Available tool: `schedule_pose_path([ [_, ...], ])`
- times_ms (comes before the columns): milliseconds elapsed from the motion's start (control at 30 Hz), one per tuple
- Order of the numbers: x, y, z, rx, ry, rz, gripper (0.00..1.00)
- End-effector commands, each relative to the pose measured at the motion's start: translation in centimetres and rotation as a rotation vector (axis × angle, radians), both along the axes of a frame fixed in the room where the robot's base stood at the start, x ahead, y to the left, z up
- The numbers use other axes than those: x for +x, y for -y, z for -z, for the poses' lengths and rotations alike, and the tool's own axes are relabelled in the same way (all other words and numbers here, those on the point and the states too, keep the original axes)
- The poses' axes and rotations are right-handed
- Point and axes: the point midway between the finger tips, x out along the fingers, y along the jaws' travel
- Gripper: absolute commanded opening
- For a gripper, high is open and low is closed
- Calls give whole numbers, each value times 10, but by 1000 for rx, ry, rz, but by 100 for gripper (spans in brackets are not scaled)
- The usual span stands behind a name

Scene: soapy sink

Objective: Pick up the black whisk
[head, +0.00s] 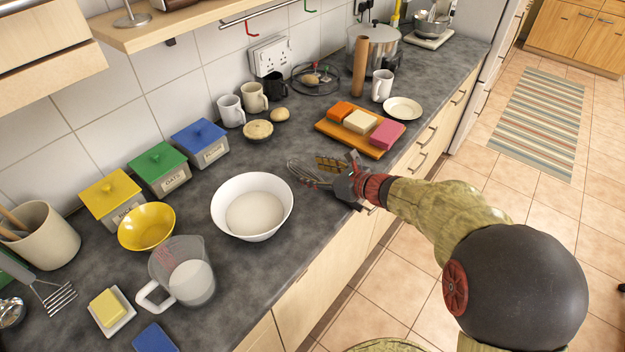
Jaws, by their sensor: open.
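Thin wire loops of what looks like the whisk (299,169) show on the dark grey counter, right of the white bowl. Its handle is hidden or cannot be told apart from my gripper, so I cannot make out its colour. My gripper (318,174) reaches in from the right, low over the counter and right at the whisk. Its jaws are open. Whether a finger touches the whisk cannot be told from this view.
A white bowl (231,188) with pale contents stands to the left. A wooden board (374,147) with coloured blocks lies behind my gripper. A measuring jug (160,266), yellow bowl (146,213) and canisters (111,203) stand farther left. The counter's front edge runs beneath my arm.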

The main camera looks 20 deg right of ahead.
Motion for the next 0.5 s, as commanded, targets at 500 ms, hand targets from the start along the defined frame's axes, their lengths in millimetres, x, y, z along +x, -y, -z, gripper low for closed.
schedule_pose_path([
  [500,27,-17,14,-2,-1,-1,55],
])
